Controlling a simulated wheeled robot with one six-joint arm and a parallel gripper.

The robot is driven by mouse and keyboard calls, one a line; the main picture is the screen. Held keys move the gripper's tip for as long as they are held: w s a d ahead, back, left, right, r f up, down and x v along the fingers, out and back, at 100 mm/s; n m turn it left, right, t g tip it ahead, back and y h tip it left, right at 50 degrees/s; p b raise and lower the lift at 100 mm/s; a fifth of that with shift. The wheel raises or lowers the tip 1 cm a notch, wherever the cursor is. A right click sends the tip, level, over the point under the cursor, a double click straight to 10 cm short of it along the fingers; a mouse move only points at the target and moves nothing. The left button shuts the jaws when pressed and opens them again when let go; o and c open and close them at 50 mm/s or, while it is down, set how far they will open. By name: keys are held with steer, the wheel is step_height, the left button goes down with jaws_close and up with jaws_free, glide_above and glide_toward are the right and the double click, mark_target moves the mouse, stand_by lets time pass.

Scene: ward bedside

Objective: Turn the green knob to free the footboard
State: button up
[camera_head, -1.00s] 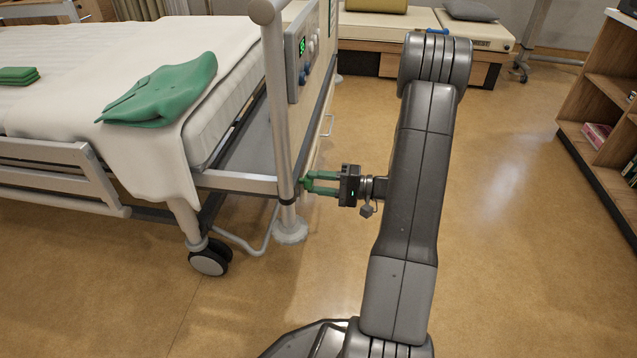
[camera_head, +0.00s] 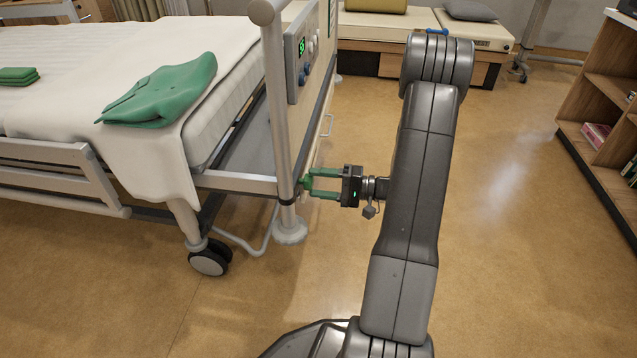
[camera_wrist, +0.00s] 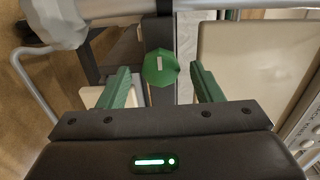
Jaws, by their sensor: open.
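The green knob (camera_wrist: 161,67) is faceted, with a pale bar mark that runs nearly up and down in the wrist view. It sits on a dark bracket at the bed's end post. In the head view the knob (camera_head: 303,184) is small and partly hidden by my gripper. My gripper (camera_head: 311,184) is open, its green fingers pointing left at the knob. In the wrist view the fingertips of my gripper (camera_wrist: 158,72) stand one on each side of the knob, with gaps between. The footboard (camera_head: 318,72) stands upright at the bed's end.
A control panel (camera_head: 302,50) with a lit green display is on the footboard above my gripper. The bed post (camera_head: 280,110) stands just left of the fingers. A shelf (camera_head: 600,120) is at the right. The floor (camera_head: 500,200) between is clear.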

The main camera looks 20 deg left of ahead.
steer(key=p+v, duration=0.3)
steer(key=v, duration=1)
steer(key=shift+s+d, duration=0.1)
steer(key=b+x, duration=0.3)
steer(key=x, duration=1)
steer(key=shift+a, duration=0.4)
steer(key=shift+d, duration=0.1)
